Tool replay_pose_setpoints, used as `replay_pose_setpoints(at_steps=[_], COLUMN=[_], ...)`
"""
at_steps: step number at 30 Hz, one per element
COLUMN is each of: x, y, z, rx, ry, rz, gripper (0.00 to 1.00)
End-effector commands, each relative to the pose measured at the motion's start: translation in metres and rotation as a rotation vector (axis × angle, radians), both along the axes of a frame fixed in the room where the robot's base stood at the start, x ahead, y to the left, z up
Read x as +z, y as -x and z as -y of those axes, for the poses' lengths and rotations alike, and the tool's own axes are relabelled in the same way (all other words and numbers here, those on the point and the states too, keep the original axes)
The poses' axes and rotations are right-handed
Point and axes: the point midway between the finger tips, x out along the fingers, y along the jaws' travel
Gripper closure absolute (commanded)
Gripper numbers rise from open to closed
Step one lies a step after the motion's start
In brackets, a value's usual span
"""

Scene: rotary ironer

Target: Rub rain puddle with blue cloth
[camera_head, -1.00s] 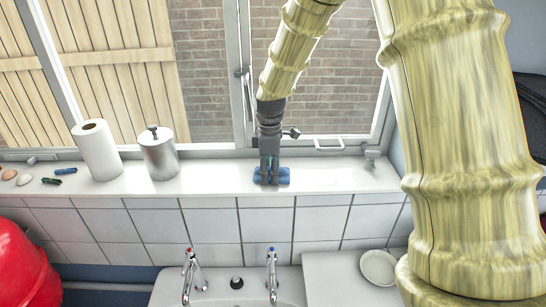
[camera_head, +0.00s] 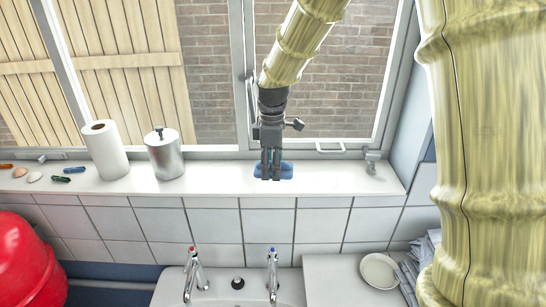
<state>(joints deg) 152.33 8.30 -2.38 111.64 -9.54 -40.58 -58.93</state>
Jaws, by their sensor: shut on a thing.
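My gripper (camera_head: 271,177) points down over the white windowsill (camera_head: 225,183), in front of the window. It is shut on the blue cloth (camera_head: 287,171), a small bunched piece at sill level. The fingers hide the middle of the cloth, and blue shows on both sides. The cloth looks to be touching the sill. I cannot clearly make out the rain puddle; the sill around the cloth looks white, and any water there is too faint to tell.
A paper roll (camera_head: 106,150) and a metal canister (camera_head: 164,154) stand left on the sill, with small items farther left. Below are taps (camera_head: 272,270), a white dish (camera_head: 380,270) and a red object (camera_head: 28,262).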

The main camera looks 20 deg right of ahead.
Motion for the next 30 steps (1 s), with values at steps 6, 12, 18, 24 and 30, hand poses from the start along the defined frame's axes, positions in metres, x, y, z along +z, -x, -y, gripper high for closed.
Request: replay_pose_setpoints(at_steps=[6, 12, 18, 24, 30], x=[0.02, 0.026, 0.026, 0.026, 0.026], y=[-0.001, -0.001, -0.001, -0.001, -0.001], z=[-0.001, -0.002, -0.001, -0.001, -0.001], rx=[0.002, 0.003, 0.003, 0.003, 0.048], ry=[0.0, 0.0, 0.0, 0.0, 0.0], rz=[0.001, -0.001, 0.0, 0.0, -0.001], gripper=[0.68, 0.68, 0.68, 0.68, 0.68])
